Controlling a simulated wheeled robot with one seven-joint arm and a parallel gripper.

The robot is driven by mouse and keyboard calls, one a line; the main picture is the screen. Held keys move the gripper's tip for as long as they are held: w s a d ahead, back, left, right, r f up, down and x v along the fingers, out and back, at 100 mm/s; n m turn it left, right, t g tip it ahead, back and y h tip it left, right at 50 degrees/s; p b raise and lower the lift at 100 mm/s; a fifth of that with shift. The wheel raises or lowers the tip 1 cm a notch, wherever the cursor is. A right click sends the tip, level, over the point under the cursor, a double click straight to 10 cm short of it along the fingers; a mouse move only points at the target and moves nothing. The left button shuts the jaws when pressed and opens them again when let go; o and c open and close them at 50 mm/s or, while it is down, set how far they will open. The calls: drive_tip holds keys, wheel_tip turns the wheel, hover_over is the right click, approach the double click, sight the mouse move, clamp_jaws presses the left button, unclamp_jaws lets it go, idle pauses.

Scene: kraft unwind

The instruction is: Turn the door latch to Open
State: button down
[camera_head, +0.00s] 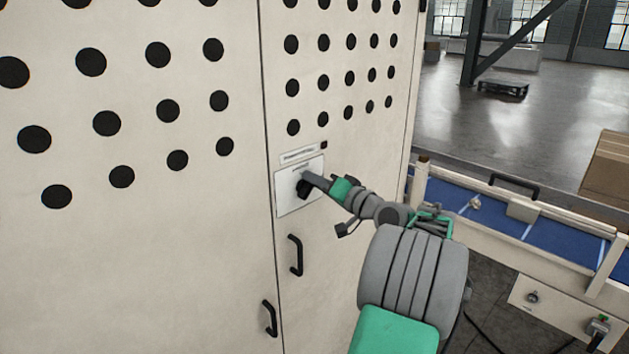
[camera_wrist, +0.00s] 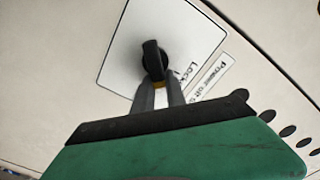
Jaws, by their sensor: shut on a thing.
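The door latch is a black knob (camera_wrist: 153,62) on a white plate (camera_head: 287,201) fixed to a cream cabinet door. In the wrist view the plate (camera_wrist: 117,66) carries the partly hidden word "Lock" beside the knob. My gripper (camera_head: 308,180) reaches the plate from the right in the head view. In the wrist view its two grey fingers (camera_wrist: 158,88) are closed on the near end of the knob. The rest of the plate's lettering is hidden or too small to read.
A label strip (camera_head: 298,153) sits above the plate. Black handles (camera_head: 296,255) (camera_head: 269,318) are below it on the doors. A blue conveyor (camera_head: 480,208) with a cream frame stands at right, near my arm. A cardboard box (camera_head: 608,165) is beyond it.

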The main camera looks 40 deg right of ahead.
drive_tip(key=shift+f+m, duration=0.75)
drive_tip(key=shift+m, duration=0.05)
drive_tip(key=c, duration=1.5)
unclamp_jaws()
drive_tip(key=shift+d, duration=0.15)
drive_tip(key=shift+o, duration=1.1)
drive_tip(key=shift+a+r, duration=0.25)
drive_tip(key=shift+d, duration=0.1)
drive_tip(key=shift+o, duration=0.4)
drive_tip(key=shift+r, duration=0.1)
drive_tip(key=o, duration=0.4)
drive_tip(key=shift+d, duration=0.1)
drive_tip(key=shift+r, duration=0.1)
